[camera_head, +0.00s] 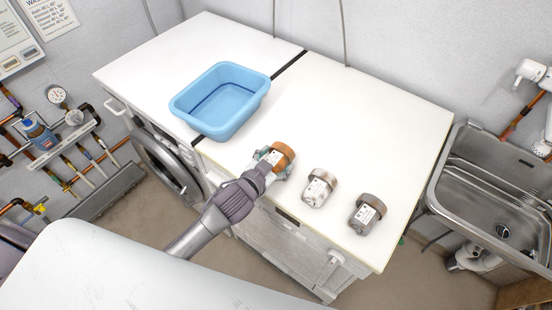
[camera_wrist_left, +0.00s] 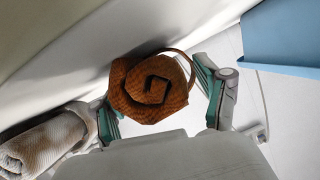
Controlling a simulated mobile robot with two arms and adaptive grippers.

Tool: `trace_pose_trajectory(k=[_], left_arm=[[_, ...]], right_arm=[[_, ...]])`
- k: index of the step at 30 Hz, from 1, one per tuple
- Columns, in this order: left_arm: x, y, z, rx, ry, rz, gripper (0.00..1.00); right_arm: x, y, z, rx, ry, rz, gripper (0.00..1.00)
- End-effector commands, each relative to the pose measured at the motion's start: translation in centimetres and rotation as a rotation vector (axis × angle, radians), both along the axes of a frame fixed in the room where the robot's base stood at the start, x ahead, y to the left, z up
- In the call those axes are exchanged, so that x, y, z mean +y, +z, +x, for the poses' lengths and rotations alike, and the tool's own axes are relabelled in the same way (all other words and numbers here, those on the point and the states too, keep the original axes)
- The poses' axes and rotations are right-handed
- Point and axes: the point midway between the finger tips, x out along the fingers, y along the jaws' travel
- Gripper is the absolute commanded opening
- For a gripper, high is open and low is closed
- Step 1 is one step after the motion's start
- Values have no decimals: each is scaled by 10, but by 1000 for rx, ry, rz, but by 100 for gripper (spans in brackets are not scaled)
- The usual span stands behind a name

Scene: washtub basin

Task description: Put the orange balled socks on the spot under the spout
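The orange balled socks (camera_head: 285,151) lie on the white worktop (camera_head: 345,105) near its front edge. In the left wrist view the socks (camera_wrist_left: 150,92) are a rolled orange-brown ball between my left gripper's green-padded fingers. My left gripper (camera_head: 273,161) is open around them, with a gap visible on the right side; contact at the left finger is unclear. A steel sink (camera_head: 475,190) stands at the far right, with a white tap fitting (camera_head: 530,72) on the wall above it. A spot under the spout cannot be made out. My right gripper is not in view.
A blue washtub (camera_head: 225,125) stands on the worktop behind my left gripper. White-grey balled socks (camera_head: 318,188) and grey-brown balled socks (camera_head: 367,212) lie to the right of the orange ones. The worktop behind them is clear. A gap separates worktop and sink.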

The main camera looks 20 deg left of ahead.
Motion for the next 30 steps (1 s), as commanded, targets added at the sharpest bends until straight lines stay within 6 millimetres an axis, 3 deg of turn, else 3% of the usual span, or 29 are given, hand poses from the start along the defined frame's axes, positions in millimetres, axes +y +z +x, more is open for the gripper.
trace_pose_trajectory(k=[2, 11, 16, 30], left_arm=[[0, 0, 0, 1, 0, 0, 93], [0, 0, 0, 1, 0, 0, 93], [0, -3, -2, 0, -2, 2, 93], [20, 46, -90, 2, -1, 0, 93]], right_arm=[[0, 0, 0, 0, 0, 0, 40], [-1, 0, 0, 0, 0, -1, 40], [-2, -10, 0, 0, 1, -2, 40], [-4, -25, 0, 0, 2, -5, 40]])
